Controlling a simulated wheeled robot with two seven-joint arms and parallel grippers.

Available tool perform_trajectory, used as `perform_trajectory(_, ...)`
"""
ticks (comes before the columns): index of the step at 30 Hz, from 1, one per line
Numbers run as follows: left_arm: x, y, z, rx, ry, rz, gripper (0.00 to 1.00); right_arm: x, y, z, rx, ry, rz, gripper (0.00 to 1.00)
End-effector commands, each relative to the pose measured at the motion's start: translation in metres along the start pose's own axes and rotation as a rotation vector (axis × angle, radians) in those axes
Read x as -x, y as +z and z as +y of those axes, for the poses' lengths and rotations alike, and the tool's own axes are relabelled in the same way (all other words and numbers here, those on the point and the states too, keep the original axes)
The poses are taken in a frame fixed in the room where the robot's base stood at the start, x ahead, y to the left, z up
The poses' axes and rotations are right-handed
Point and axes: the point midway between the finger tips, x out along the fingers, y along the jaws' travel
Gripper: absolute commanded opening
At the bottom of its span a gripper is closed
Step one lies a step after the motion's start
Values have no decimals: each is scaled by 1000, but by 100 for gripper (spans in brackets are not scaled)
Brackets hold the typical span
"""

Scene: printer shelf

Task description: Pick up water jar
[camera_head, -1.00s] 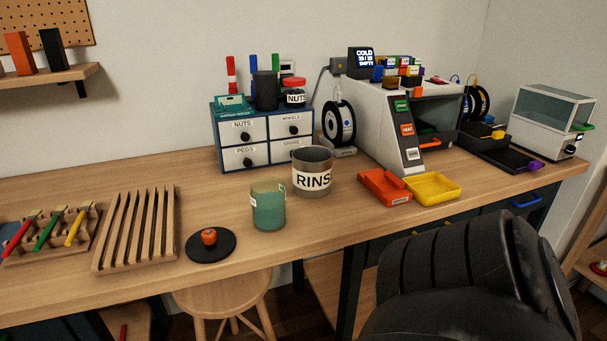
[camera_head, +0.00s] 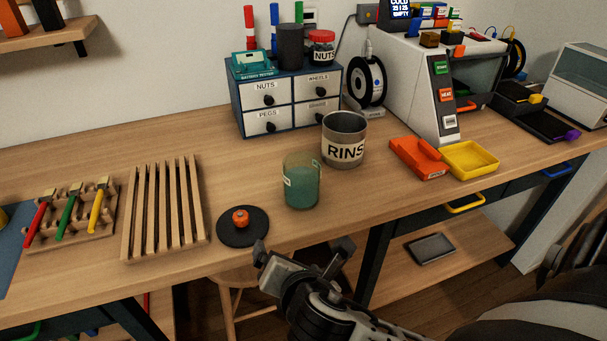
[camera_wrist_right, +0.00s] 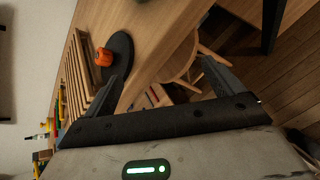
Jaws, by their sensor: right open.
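My left gripper is not in view.
A grey RINSE cup (camera_head: 344,150) stands close behind the jar to the right. A slatted wooden rack (camera_head: 165,212) lies left of the disc. Orange (camera_head: 417,160) and yellow (camera_head: 470,160) trays lie right. A stool (camera_wrist_right: 186,55) stands under the bench.

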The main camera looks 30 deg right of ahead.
Motion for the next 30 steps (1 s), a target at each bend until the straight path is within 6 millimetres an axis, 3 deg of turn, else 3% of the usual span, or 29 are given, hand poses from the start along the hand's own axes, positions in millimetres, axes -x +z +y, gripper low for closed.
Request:
perform_trajectory(1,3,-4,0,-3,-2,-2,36,8,22,9,138,-15,-70,93)
perform_trajectory(4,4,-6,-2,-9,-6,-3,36,18,50,13,355,-72,-175,93)
perform_trajectory(10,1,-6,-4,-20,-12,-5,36,21,74,15,529,-140,-259,93)
perform_trajectory(21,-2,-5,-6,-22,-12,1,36,-51,95,9,535,-144,-260,93)
perform_trajectory(30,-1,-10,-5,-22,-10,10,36,-78,103,7,532,-142,-257,93)
